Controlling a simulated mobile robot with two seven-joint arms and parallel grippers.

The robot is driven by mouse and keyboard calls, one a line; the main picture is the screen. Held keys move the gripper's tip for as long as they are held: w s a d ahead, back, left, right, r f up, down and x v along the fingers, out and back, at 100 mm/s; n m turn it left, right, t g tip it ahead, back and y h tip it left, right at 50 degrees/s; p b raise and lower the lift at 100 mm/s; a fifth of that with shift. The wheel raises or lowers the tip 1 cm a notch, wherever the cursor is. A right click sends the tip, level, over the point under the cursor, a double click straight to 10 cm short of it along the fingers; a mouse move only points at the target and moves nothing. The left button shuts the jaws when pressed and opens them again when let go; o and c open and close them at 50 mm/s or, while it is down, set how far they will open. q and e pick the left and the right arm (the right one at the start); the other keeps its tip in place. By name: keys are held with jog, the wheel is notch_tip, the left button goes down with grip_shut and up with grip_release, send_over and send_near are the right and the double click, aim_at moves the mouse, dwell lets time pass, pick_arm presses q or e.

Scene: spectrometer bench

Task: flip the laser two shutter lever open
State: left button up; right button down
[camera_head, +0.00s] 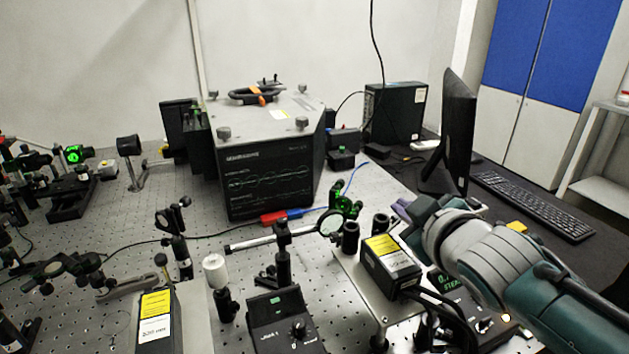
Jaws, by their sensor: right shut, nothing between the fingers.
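Two black laser boxes with yellow and white labels show: one (390,262) on a raised plate right of centre, the other (158,318) at the bottom left. I cannot read which is laser two. No shutter lever can be made out clearly; small black cylinders (350,238) stand at the front of the right-hand box. My right gripper (402,208) is shut and empty, just behind and right of that box, partly hidden by its own wrist. Whether it touches anything cannot be told. My left gripper is out of view.
A large spectrometer box (267,178) stands at the centre back. A round lens mount (333,222) and a black control box (283,322) are near the right-hand laser. A monitor (458,130) and keyboard (530,203) are at the right. Optics posts crowd the left.

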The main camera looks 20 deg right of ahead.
jog(key=shift+d, duration=0.15)
jog(key=shift+f, duration=0.1)
jog(key=shift+s+a+f+b, duration=0.1)
jog(key=shift+a+f+b, duration=0.15)
jog(key=shift+a, duration=0.2)
jog(key=shift+a+f+b, duration=0.1)
jog(key=shift+a+b, duration=0.15)
jog(key=shift+a, duration=0.15)
